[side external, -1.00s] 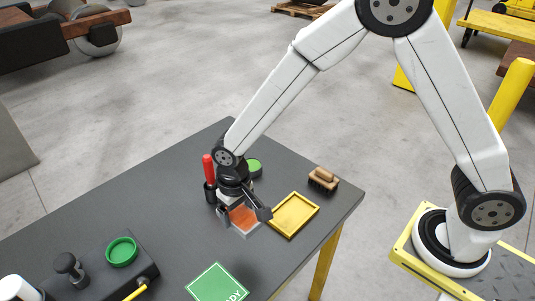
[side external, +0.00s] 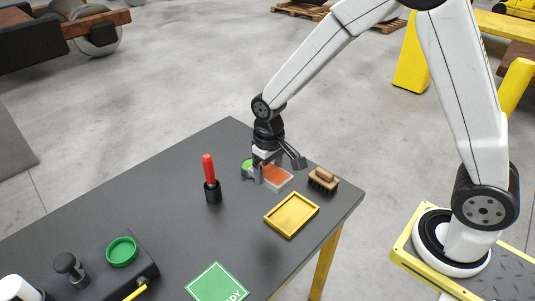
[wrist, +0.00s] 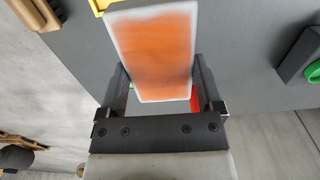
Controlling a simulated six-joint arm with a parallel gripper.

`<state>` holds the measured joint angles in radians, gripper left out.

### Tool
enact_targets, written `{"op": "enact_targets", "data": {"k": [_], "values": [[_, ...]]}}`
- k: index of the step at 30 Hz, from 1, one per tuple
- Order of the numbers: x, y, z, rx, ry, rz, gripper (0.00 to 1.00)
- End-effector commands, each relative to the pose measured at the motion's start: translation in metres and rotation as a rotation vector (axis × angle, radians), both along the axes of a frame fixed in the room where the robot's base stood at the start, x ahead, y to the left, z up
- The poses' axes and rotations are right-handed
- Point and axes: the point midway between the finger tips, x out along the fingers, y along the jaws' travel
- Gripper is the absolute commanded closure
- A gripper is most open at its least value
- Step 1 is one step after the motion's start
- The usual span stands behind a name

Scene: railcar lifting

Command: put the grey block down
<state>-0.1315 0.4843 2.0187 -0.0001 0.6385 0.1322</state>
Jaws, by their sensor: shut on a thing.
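The grey block (side external: 277,178) has an orange top face and pale grey edges. My gripper (side external: 278,167) is shut on it, with one finger on each side, at the far right part of the dark table (side external: 150,190). The wrist view shows the block's orange face (wrist: 152,50) between the two fingers of my gripper (wrist: 160,88). I cannot tell whether the block's underside touches the table. The yellow tray (side external: 292,230) is empty and lies apart from the block, nearer the camera.
A wooden brush (side external: 323,180) stands just right of the block. A green round thing (side external: 247,164) is partly hidden behind my gripper. A red-handled tool (side external: 208,168) stands in a black holder to the left. A green card (side external: 217,285) lies at the front; the table's middle is clear.

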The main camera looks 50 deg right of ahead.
Motion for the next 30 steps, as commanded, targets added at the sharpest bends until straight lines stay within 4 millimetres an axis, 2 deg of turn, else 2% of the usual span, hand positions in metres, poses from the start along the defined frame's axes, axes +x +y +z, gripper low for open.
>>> {"op": "enact_targets", "data": {"k": [1,3,9,22,30], "values": [[0.0,-0.013,0.004,0.0,-0.002,-0.006,1.0],[-0.001,-0.026,0.007,0.0,-0.002,-0.005,1.0],[-0.004,-0.049,0.013,0.0,-0.002,-0.001,1.0],[-0.006,-0.053,0.012,0.0,-0.001,0.033,1.0],[-0.009,-0.052,0.003,0.0,0.001,0.204,1.0]]}}
